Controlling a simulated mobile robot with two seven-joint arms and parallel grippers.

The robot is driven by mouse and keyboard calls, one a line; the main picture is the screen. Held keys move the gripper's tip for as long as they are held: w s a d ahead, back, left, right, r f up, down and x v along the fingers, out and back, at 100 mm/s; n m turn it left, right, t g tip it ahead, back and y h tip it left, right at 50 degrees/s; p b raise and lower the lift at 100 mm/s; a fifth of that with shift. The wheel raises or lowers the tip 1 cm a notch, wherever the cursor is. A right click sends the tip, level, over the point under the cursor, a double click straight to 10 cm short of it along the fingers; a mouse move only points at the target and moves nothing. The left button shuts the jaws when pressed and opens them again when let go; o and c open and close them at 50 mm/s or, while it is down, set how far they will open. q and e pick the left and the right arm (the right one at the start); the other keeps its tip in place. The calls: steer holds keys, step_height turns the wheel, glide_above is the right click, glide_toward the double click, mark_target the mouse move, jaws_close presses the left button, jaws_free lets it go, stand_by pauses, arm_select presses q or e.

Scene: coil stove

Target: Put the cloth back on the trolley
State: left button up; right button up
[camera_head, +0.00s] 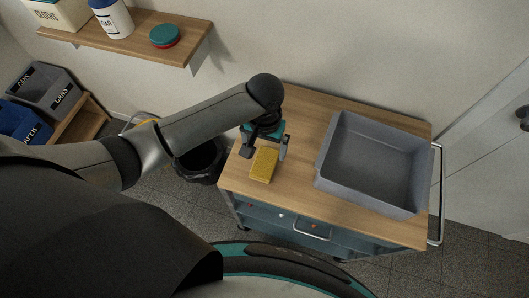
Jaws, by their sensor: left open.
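A yellow folded block, which looks like the cloth (264,165), lies on the wooden top of the trolley (297,118), near its left front edge. My left gripper (264,152) is open and points down at the cloth's far end, with one finger on each side. I cannot tell whether the fingers touch the cloth or stay just above it. My right gripper is out of view.
A grey empty bin (375,160) fills the right part of the trolley top. A wall shelf (120,35) holds containers and a teal-and-red round item (164,36). A black waste bin (200,160) stands left of the trolley. Labelled sorting boxes (45,92) are far left.

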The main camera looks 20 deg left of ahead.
arm_select(q)
step_height(320, 180, up, 4)
steer(key=shift+r, duration=0.25)
stand_by(0.5)
